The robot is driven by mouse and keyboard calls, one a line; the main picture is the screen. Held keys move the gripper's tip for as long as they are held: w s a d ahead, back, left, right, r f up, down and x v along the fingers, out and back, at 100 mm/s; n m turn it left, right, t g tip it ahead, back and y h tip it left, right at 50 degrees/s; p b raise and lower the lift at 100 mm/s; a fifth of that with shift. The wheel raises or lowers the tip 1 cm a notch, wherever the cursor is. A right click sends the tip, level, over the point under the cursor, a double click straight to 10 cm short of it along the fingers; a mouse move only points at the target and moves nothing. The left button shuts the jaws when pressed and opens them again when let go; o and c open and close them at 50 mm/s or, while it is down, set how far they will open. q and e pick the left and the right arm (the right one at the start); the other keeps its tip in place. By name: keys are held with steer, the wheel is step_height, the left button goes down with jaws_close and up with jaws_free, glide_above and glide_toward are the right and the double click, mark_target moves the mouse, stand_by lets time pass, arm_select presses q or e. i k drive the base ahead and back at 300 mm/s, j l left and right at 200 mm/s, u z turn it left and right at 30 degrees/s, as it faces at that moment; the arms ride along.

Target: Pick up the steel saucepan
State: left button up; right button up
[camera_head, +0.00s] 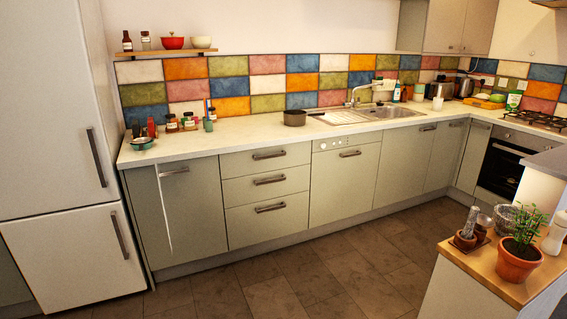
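A small grey saucepan (294,118) stands upright on the pale worktop, just left of the sink. Its handle seems to point right, toward the sink's drainer. It is the only saucepan I can clearly make out, and its inside looks dark. Neither of my grippers shows in the head view.
The worktop (250,131) is bare left of the saucepan, up to several jars (180,123). The sink (352,114) and tap (357,92) are to its right. A wooden-topped counter (488,268) with a potted plant (517,259) stands at front right. The floor (285,280) is clear.

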mark_target(292, 118)
steer(key=i+l+z, duration=0.1)
steer(key=i+z, duration=0.4)
steer(key=i, duration=1.4)
steer(key=i+u, duration=0.1)
steer(key=i, duration=0.35)
steer(key=i+l+u, duration=0.15)
steer(key=i, duration=0.35)
steer(key=i+u, duration=0.1)
steer(key=i, duration=0.35)
steer(key=i+l+u, duration=0.15)
steer(key=i, duration=0.3)
steer(key=i+l+u, duration=0.1)
steer(key=i+l, duration=0.15)
steer(key=i, duration=0.2)
